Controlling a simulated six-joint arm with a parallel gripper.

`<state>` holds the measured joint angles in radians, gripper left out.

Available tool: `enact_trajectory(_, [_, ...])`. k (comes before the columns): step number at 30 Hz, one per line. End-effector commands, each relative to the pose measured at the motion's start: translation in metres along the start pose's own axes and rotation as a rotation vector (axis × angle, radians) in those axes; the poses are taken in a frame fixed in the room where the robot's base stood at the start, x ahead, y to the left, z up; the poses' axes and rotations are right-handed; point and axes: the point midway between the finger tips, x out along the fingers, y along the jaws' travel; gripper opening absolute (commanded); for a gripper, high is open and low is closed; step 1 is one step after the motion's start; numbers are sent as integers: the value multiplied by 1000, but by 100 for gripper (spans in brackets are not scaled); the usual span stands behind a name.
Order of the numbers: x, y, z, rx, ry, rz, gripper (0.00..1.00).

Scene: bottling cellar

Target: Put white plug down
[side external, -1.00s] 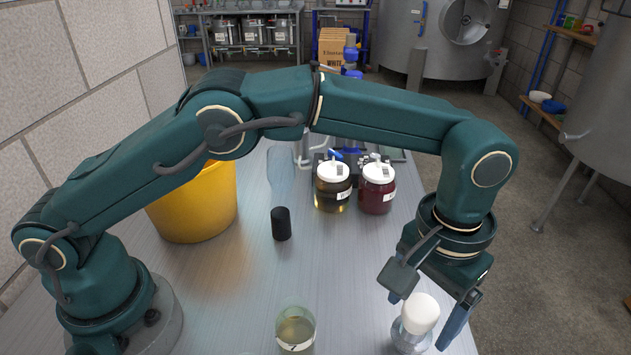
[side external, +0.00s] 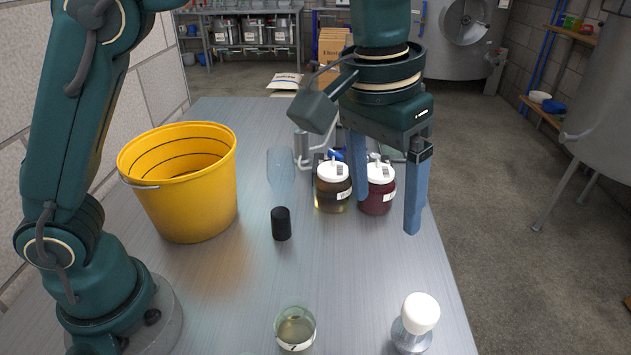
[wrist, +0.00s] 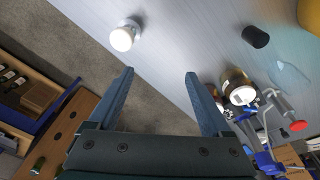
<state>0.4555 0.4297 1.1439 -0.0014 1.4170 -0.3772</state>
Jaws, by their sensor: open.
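The white plug (side external: 421,312) has a rounded white top over a clear or silvery lower part. It stands upright at the front right of the table in the side view. It also shows at the upper left of the wrist view (wrist: 122,38). My gripper (side external: 387,215) is open and empty, pointing down. It is raised in front of the jars in the side view, well apart from the plug. The wrist view shows nothing between its fingertips (wrist: 159,73).
An amber jar (side external: 332,190) and a red jar (side external: 377,192) with white lids stand near my gripper. A black cylinder (side external: 281,223), yellow bucket (side external: 190,200), clear bottle (side external: 281,168) and a glass of liquid (side external: 295,330) are also on the table. The middle right is clear.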

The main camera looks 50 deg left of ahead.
Motion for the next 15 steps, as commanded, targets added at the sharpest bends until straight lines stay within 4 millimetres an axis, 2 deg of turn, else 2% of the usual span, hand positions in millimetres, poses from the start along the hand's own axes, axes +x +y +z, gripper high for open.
enact_trajectory(1, [-11,-15,5,-11,27,4,83])
enact_trajectory(6, [-32,-55,29,-27,110,6,83])
enact_trajectory(11, [-38,-88,61,-41,189,-6,83])
enact_trajectory(15, [-32,-111,93,-51,257,-27,83])
